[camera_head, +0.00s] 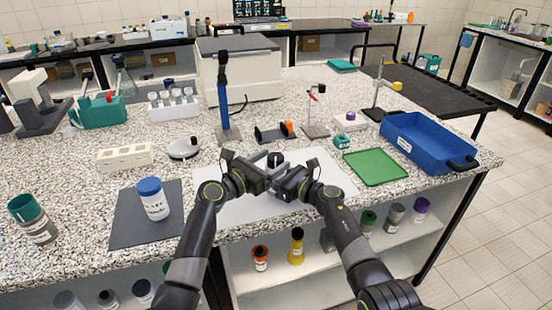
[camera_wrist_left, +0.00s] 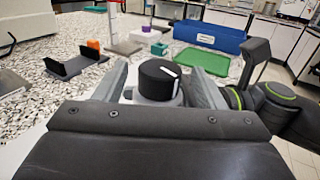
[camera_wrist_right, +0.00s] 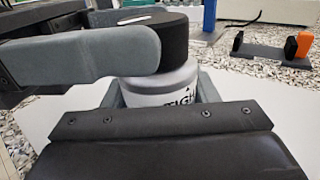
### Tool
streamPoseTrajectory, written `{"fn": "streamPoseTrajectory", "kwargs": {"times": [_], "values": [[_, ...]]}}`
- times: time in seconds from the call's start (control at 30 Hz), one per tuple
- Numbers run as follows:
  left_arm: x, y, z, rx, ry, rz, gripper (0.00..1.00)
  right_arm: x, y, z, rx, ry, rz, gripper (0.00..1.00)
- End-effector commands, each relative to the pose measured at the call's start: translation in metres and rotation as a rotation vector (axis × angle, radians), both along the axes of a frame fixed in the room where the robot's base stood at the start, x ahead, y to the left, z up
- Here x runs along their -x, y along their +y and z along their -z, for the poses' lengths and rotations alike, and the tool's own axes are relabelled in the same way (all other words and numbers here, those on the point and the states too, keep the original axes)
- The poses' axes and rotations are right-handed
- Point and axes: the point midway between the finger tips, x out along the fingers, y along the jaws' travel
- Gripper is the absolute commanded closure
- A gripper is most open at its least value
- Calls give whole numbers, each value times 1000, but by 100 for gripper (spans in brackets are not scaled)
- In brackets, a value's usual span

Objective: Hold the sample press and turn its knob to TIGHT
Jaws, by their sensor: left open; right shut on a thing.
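The sample press stands on a white sheet in front of me, with a pale grey body (camera_wrist_right: 160,85) and a round black knob (camera_wrist_left: 156,82). Part of the word TIGHT shows on the body in the right wrist view. My left gripper (camera_wrist_left: 160,88) is open, its fingers on either side of the knob with gaps beside it. My right gripper (camera_wrist_right: 162,97) is shut on the press body, below the knob. In the head view, the grippers hide most of the press.
The white sheet (camera_head: 330,178) lies under both grippers. A green tray (camera_head: 375,167) and a blue bin (camera_head: 425,140) are to the right. A black stand with an orange part (camera_head: 275,133) is behind. A blue-capped jar (camera_head: 152,198) stands on a dark mat (camera_head: 128,222) at left.

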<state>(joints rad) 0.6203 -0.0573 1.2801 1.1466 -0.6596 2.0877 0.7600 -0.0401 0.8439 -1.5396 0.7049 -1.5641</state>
Motion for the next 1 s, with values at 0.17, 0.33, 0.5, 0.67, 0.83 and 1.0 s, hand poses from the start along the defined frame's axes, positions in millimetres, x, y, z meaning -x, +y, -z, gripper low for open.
{"fn": "streamPoseTrajectory", "kwargs": {"times": [0.17, 0.33, 0.5, 0.67, 0.83, 1.0], "values": [[-11, -11, 0, 1, 1, 0, 36, 0, 0, 0, -1, 1, 0, 85], [-15, -15, 0, 0, 0, 0, 36, 0, 0, 0, -1, 1, 0, 85], [-16, -16, 0, 0, 0, -1, 36, 0, 0, 0, 0, 1, 0, 85], [-16, -16, 0, 0, 0, -1, 44, 0, 0, 0, 0, 1, 0, 85], [-16, -15, 0, 0, 0, -1, 66, 0, 0, 0, 0, 1, 0, 85], [-16, -15, 0, -1, 1, -1, 81, 0, 0, 1, 0, 1, 0, 85]]}}
